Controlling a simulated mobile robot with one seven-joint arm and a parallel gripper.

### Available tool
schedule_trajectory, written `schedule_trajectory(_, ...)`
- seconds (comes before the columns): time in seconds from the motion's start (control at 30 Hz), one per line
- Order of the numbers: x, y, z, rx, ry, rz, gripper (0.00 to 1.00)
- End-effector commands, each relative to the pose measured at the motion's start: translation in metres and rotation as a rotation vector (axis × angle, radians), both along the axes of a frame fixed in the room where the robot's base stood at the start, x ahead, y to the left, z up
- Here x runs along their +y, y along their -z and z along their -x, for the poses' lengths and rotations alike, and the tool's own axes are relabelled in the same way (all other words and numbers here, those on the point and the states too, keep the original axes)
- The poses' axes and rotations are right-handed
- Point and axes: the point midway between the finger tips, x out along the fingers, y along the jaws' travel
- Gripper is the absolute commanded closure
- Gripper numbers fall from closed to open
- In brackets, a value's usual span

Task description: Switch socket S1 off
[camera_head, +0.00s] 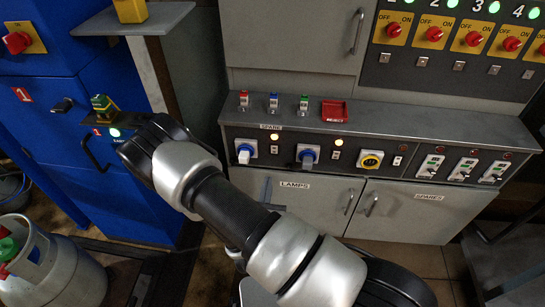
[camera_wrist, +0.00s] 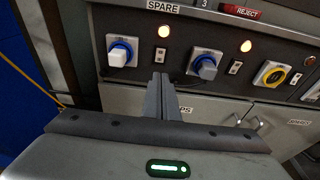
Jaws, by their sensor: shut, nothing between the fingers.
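Beside each is a small switch, left (camera_wrist: 158,54) and right (camera_wrist: 236,68), under a lit orange lamp, left (camera_wrist: 163,31) and right (camera_wrist: 246,46). I cannot read which socket is S1. My gripper (camera_wrist: 161,80) is shut and empty, its fingertips low between the two sockets in the picture. The arm mostly hides it in the head view.
A yellow socket (camera_head: 371,160) and several white breaker units (camera_head: 431,166) continue to the right. A ledge (camera_head: 400,122) with small red, blue and green-topped items runs above. Cabinet doors (camera_head: 400,209) are below. A blue cabinet (camera_head: 60,110) and a gas cylinder (camera_head: 55,265) stand at left.

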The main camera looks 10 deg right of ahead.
Motion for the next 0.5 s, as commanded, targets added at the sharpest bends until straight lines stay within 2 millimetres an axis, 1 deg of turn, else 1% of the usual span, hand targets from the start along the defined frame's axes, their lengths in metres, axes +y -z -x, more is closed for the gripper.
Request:
schedule_trajectory(0.17,-0.005,0.003,-0.013,-0.002,0.003,-0.001,1.00)
schedule_trajectory(0.27,-0.011,0.007,-0.030,-0.003,0.004,0.000,1.00)
schedule_trajectory(0.5,-0.027,0.017,-0.079,-0.004,0.004,-0.001,1.00)
